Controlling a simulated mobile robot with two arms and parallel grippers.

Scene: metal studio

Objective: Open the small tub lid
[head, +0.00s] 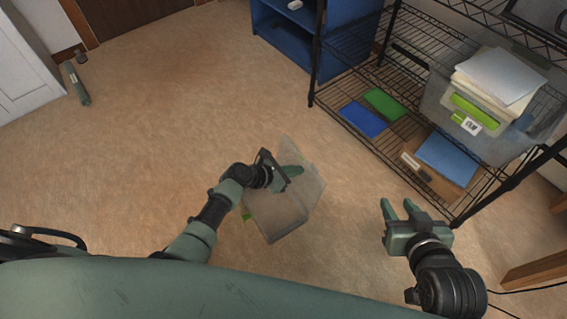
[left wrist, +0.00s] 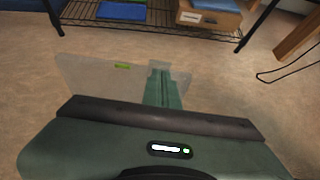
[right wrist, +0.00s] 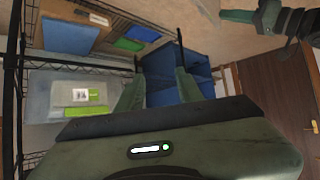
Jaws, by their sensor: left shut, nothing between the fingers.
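The small tub (head: 277,218) is a clear, translucent box on the floor, with a green clip on its left side. A translucent panel, which looks like its lid (head: 313,183), stands tilted away at the tub's far right side. My left gripper (head: 297,170) is shut and empty over the tub, with its fingers against or just beside this panel; I cannot tell if they touch. The left wrist view shows the closed fingers (left wrist: 162,75) in front of the clear panel (left wrist: 85,75), which has a green mark. My right gripper (head: 399,205) is open and empty, well right of the tub.
A black wire shelf (head: 345,104) stands at the right, holding a large clear bin (head: 440,100) with papers and several blue and green items. A blue cabinet (head: 285,40) is at the back. Floor left of the tub is clear.

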